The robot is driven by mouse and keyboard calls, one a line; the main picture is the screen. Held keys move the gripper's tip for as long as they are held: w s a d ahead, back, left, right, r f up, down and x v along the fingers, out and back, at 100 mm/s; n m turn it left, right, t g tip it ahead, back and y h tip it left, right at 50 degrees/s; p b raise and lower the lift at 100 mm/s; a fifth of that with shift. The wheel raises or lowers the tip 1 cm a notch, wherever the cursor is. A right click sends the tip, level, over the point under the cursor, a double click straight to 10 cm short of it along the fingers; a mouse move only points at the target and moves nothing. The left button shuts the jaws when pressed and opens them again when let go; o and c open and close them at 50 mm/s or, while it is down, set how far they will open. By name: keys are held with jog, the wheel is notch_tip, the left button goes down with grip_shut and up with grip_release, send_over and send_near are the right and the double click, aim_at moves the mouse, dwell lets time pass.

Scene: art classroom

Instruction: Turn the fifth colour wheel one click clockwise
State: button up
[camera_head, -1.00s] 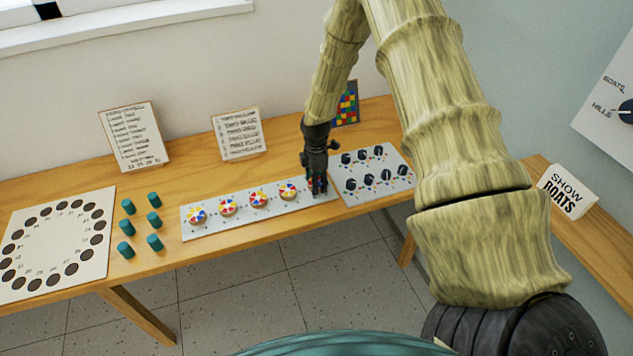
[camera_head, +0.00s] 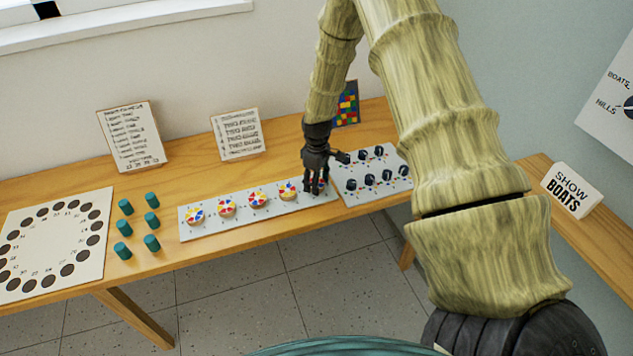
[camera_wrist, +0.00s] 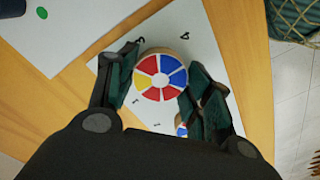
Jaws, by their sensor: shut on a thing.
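The fifth colour wheel (camera_wrist: 161,77), a round disc with red, blue, yellow and white wedges, sits on the white strip (camera_wrist: 215,60) in the wrist view. My gripper (camera_wrist: 160,82) has a dark finger on each side of it and is shut on its rim. In the head view, my gripper (camera_head: 315,186) stands over the right end of the strip and hides most of this wheel. The other wheels, including the fourth (camera_head: 288,190) and the first (camera_head: 195,216), lie in a row to the left.
A panel of several black knobs (camera_head: 378,176) lies close right of my gripper. Several teal pegs (camera_head: 152,220) and a board with dark round holes (camera_head: 55,240) are at left. Cards (camera_head: 237,134) and a colour-grid picture (camera_head: 346,104) stand behind. The table's front edge is near.

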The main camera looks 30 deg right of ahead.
jog(key=shift+w+r+m, duration=0.1)
jog(key=shift+w+m, duration=0.05)
jog(key=shift+m, duration=0.25)
jog(key=o, duration=1)
jog(key=shift+o, duration=0.2)
notch_tip(320, 180, up, 12)
jog(key=shift+d, duration=0.15)
dwell(0.5)
